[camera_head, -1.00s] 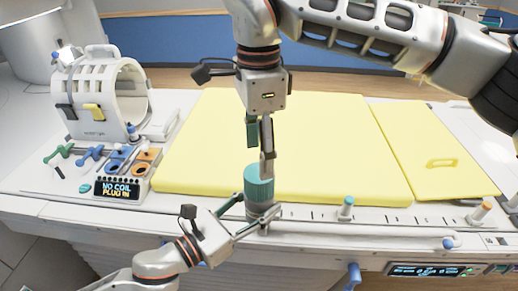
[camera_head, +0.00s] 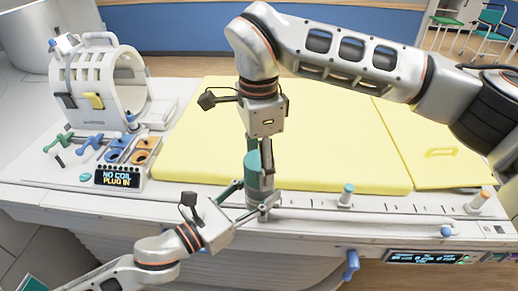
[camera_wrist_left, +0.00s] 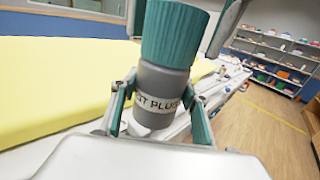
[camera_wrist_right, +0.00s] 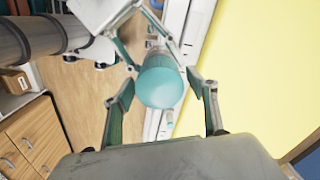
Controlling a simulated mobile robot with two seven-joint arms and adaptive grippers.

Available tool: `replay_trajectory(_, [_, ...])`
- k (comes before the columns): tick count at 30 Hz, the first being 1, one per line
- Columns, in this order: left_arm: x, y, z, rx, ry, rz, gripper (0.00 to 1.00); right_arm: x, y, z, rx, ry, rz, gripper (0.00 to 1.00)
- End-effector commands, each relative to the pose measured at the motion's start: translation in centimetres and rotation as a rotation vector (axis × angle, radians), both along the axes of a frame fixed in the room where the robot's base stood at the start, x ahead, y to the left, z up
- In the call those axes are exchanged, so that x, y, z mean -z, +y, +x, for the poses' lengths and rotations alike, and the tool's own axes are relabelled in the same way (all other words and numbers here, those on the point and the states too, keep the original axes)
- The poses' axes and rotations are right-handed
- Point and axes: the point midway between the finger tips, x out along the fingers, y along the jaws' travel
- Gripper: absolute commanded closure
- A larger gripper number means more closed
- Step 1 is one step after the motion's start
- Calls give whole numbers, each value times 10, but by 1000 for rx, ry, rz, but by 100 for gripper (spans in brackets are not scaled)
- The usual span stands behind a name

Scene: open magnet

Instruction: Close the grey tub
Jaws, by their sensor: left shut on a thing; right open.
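In the right wrist view the round lid top (camera_wrist_right: 159,84) lies between the open fingers of my right gripper (camera_wrist_right: 160,100). I cannot tell whether the fingers touch it.
A yellow pad (camera_head: 330,140) covers the bed behind the tub. A white coil (camera_head: 100,90) and a "NO COIL PLUG IN" display (camera_head: 118,178) stand at left. A small teal-topped peg (camera_head: 347,194) stands to the right on the bed's front edge.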

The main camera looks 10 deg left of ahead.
Motion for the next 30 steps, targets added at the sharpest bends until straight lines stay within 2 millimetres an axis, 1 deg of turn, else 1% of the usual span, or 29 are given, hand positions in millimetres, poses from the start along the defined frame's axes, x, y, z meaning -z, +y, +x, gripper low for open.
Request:
replay_trajectory(1, [-2, 0, 0, 1, -3, -3, 100, 4, 0, -1, 0, 3, 1, 42])
replay_trajectory(5, [-2, 0, 0, 1, -3, -3, 100, 10, 0, 0, 1, 0, 1, 42])
replay_trajectory(13, [-2, 0, 0, 1, -3, -3, 100, 11, 0, 0, 1, 0, 1, 42])
replay_trajectory(14, [-2, 0, 0, 1, -3, -3, 100, 11, 0, 0, 1, 0, 0, 45])
replay_trajectory(15, [-2, 0, 0, 1, -3, -3, 100, 11, 0, 0, 1, 0, 0, 55])
replay_trajectory(17, [-2, 0, 0, 1, -3, -3, 100, 11, 0, 0, 1, 0, 0, 71])
replay_trajectory(18, [-2, 0, 0, 1, -3, -3, 100, 11, 0, 0, 1, 0, 0, 81])
replay_trajectory(22, [-2, 0, 0, 1, -4, -2, 100, 11, 0, 0, 4, -1, 0, 82])
replay_trajectory(25, [-2, 0, 0, 1, -4, -2, 100, 11, 0, 0, 49, -1, 0, 82])
replay_trajectory(28, [-2, 0, 0, 1, -4, -2, 100, 10, 0, 0, 166, -3, 1, 82])
replay_trajectory(30, [-2, 0, 0, 1, -4, -2, 100, 10, 0, 0, 281, -2, 0, 82])
